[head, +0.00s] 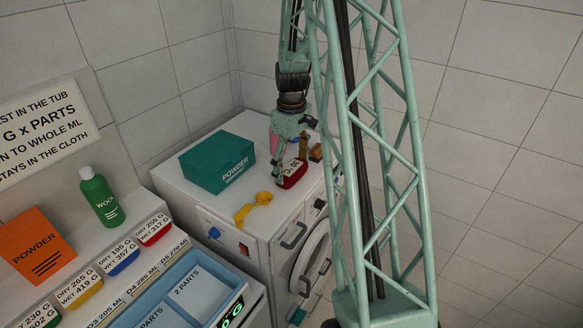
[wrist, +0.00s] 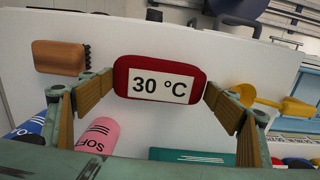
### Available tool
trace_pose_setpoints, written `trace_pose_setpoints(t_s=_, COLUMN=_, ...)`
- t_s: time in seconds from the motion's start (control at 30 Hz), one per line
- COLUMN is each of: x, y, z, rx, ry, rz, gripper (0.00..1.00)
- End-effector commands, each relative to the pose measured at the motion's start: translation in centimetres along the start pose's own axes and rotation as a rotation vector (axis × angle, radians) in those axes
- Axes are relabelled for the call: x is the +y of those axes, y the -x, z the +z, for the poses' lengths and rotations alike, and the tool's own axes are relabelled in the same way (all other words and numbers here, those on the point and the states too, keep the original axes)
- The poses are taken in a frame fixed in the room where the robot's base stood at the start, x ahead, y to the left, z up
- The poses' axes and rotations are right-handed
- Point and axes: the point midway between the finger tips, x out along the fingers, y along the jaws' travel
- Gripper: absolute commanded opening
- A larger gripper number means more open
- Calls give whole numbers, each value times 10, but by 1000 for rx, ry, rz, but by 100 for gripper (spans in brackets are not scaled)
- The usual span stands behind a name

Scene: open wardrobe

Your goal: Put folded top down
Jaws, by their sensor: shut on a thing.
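The folded top (head: 292,175) is a small red rounded bundle with a white "30 °C" label. In the head view it is at the front right of the white washing machine's top (head: 205,199). My gripper (head: 291,163) is around it from above. In the wrist view the folded top (wrist: 160,68) sits between the two fingers of my gripper (wrist: 160,88), one at each side, and the label is upright and readable. I cannot tell whether its underside touches the machine top or hangs just above it.
A teal powder box (head: 218,162) and a yellow scoop (head: 254,206) are on the machine top. A brown brush (wrist: 58,57) and pink bottle (wrist: 98,133) lie near my gripper. A counter at left holds a green bottle (head: 101,196), an orange box (head: 36,246) and a blue tray (head: 213,265).

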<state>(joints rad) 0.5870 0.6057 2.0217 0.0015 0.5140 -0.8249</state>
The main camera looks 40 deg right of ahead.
Motion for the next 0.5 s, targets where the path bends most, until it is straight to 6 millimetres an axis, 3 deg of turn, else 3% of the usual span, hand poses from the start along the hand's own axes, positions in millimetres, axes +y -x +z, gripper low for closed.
trace_pose_setpoints(t_s=0.27, x=0, y=-4, z=0, rx=0, ry=0, rz=0, gripper=69)
trace_pose_setpoints(t_s=0.3, x=0, y=-4, z=0, rx=0, ry=0, rz=0, gripper=84)
trace_pose_setpoints(t_s=0.43, x=0, y=-3, z=0, rx=0, ry=0, rz=0, gripper=96)
trace_pose_setpoints(t_s=0.5, x=0, y=-3, z=0, rx=0, ry=0, rz=0, gripper=96)
